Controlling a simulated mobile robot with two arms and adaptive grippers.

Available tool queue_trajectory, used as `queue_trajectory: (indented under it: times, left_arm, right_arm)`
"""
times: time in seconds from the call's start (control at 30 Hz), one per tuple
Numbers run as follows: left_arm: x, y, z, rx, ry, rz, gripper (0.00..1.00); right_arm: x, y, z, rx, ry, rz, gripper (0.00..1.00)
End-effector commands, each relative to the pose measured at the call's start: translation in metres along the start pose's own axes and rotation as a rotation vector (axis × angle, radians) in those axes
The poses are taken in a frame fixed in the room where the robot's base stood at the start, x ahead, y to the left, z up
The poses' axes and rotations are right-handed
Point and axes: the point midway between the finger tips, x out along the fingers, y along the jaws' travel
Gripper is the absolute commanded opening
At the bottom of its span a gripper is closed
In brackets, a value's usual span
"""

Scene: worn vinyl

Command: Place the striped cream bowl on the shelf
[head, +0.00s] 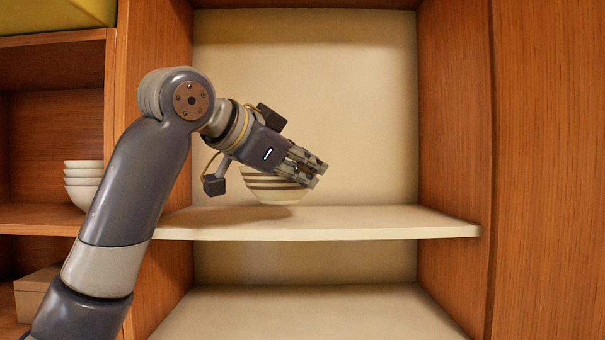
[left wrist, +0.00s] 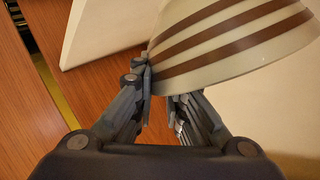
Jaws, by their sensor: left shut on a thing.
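The striped cream bowl (head: 272,190) has brown bands and is held upright in my left gripper (head: 318,174), just over the cream shelf (head: 330,222). The gripper partly hides the bowl in the head view. In the left wrist view the bowl (left wrist: 235,45) fills the upper right, with the fingers of my left gripper (left wrist: 160,85) shut on its rim. A shadow lies on the shelf below and left of the bowl. I cannot tell whether the bowl's base touches the shelf. My right gripper is not in view.
Wooden side walls (head: 455,130) bound the shelf. The right half of the shelf is clear. A stack of white bowls (head: 84,180) stands in the left compartment, with a box (head: 35,290) below it. A lower cream shelf (head: 310,312) is empty.

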Motion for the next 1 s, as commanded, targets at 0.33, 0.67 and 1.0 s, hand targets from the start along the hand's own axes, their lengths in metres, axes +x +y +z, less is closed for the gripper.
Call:
queue_trajectory:
  times: [0.33,0.67,1.0]
  left_arm:
    - [0.016,-0.005,0.020,0.002,0.001,-0.002,0.00]
    - [0.021,0.004,0.033,0.002,0.004,-0.003,0.00]
    - [0.022,0.005,0.036,0.000,0.001,-0.002,0.25]
  right_arm:
    - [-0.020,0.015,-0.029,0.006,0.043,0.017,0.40]
    - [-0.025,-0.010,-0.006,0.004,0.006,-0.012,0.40]
    - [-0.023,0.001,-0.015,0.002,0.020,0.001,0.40]
